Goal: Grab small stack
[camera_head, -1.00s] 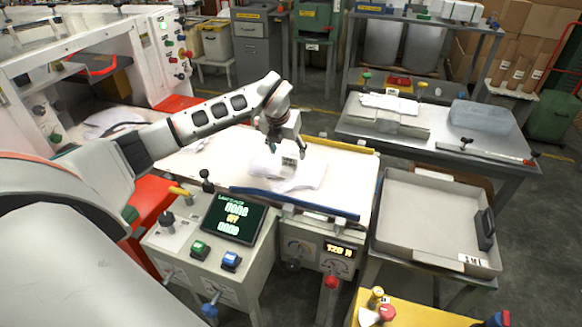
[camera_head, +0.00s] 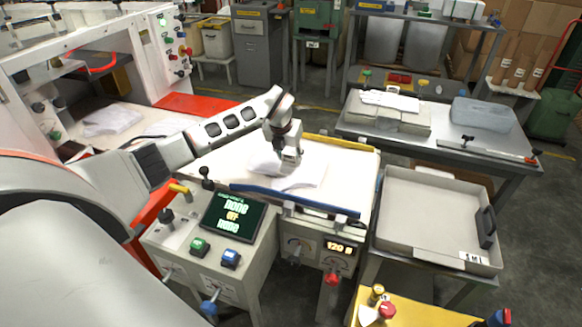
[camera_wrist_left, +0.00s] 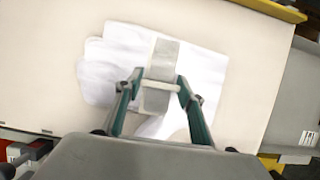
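A small stack of flat white film gloves (camera_head: 313,171) lies on the pale table (camera_head: 345,160) in the head view. In the left wrist view the stack (camera_wrist_left: 105,68) has a grey band (camera_wrist_left: 163,56) across it. My left gripper (camera_head: 288,164) points down over the stack. In the wrist view its two green-sided fingers (camera_wrist_left: 161,84) are spread apart, one on each side of the band. The gripper hides part of the stack. I cannot tell whether the fingers touch it. My right gripper is not in view.
A blue bar (camera_head: 290,201) runs along the table's front edge, and a yellow one (camera_head: 335,140) along the back. A control box with a screen (camera_head: 235,218) stands in front. An empty grey tray (camera_head: 425,235) is at the right. More white sheets (camera_head: 112,120) lie inside the machine at left.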

